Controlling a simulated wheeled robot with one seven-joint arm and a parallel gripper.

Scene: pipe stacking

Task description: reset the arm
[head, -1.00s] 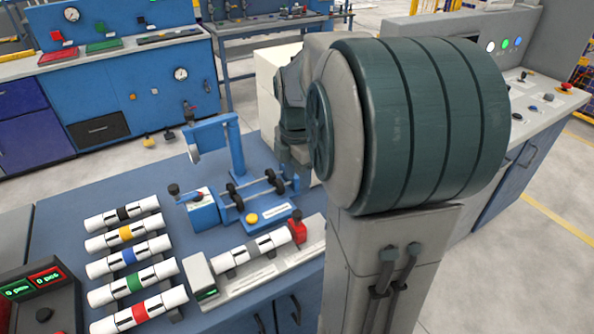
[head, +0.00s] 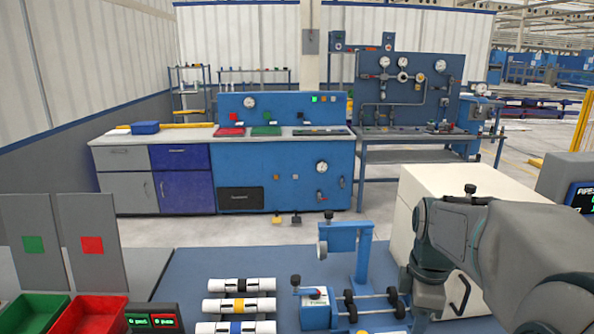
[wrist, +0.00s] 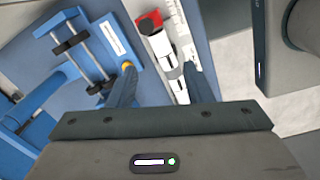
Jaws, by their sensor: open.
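My gripper (wrist: 158,70) shows in the wrist view with its two dark fingers spread apart and nothing between them. Below the fingertips is a long fixture with a white and grey pipe (wrist: 165,50) and a red end piece (wrist: 150,20). The blue roller stand (wrist: 82,50) is left of the fingers. In the head view my arm (head: 490,250) reaches in from the right edge, beside the blue stand (head: 345,240). The gripper's fingers cannot be made out there.
White pipes with coloured bands (head: 238,305) lie on the blue bench (head: 200,265), left of the stand. A green bin (head: 35,312) and a red bin (head: 95,314) sit at the lower left. A white cabinet (head: 460,185) stands behind my arm.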

